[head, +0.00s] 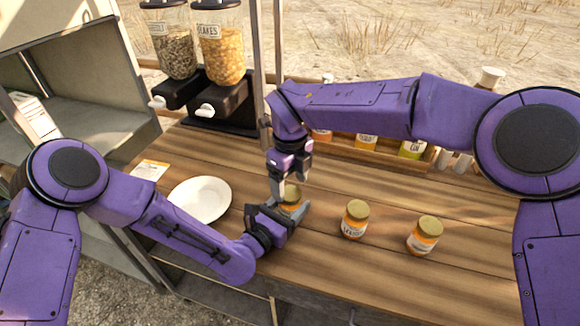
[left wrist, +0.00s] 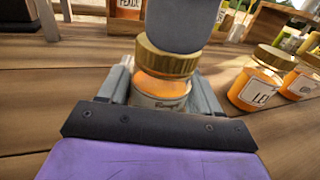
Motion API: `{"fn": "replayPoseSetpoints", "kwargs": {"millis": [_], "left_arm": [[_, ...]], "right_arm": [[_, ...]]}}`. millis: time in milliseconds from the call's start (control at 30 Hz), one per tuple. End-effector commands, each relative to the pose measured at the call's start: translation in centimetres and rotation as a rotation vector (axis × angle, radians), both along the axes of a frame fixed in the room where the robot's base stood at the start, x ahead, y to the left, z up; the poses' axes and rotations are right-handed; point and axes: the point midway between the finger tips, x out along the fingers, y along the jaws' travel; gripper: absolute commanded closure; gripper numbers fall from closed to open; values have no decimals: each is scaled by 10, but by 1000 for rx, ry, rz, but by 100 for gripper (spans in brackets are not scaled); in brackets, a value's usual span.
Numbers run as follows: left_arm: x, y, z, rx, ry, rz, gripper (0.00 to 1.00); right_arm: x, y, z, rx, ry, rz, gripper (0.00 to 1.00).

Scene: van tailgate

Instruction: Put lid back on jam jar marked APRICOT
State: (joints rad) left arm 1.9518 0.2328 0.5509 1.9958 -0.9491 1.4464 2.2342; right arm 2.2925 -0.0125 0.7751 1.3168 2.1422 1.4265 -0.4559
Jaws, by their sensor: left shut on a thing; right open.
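My left gripper (head: 294,212) is shut around the body of the leftmost jam jar (left wrist: 160,88), which stands upright on the wooden counter. Its fingers flank the jar in the left wrist view. The jar holds orange jam; its label is partly hidden and I cannot read it. A gold lid (left wrist: 168,62) is on the jar's top; I cannot tell whether it is fully seated. My right gripper (head: 281,188) is open and points down at this lid. One grey finger hides part of the lid in the left wrist view.
Two more lidded jars, a middle one (head: 355,220) and a right one (head: 424,236), stand to the right. The middle label begins "LE" in the left wrist view. A white plate (head: 200,200) lies left. Dispensers (head: 222,55) and a rack of jars (head: 366,142) are behind.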

Motion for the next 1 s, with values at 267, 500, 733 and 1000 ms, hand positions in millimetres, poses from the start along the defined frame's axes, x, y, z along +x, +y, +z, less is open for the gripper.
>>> {"fn": "replayPoseSetpoints", "kwargs": {"millis": [267, 500, 733, 1000], "left_arm": [[0, 0, 0, -1, -1, 0, 100], [0, 0, 0, -1, -1, 0, 100], [0, 0, 0, -1, -1, 0, 100], [0, 0, 0, -1, -1, 0, 100]], "right_arm": [[0, 0, -22, 0, 0, -1, 26], [0, 0, -23, 0, 0, -1, 26], [0, 0, -23, 0, 0, -1, 83], [0, 0, -23, 0, 0, -148, 83]]}}
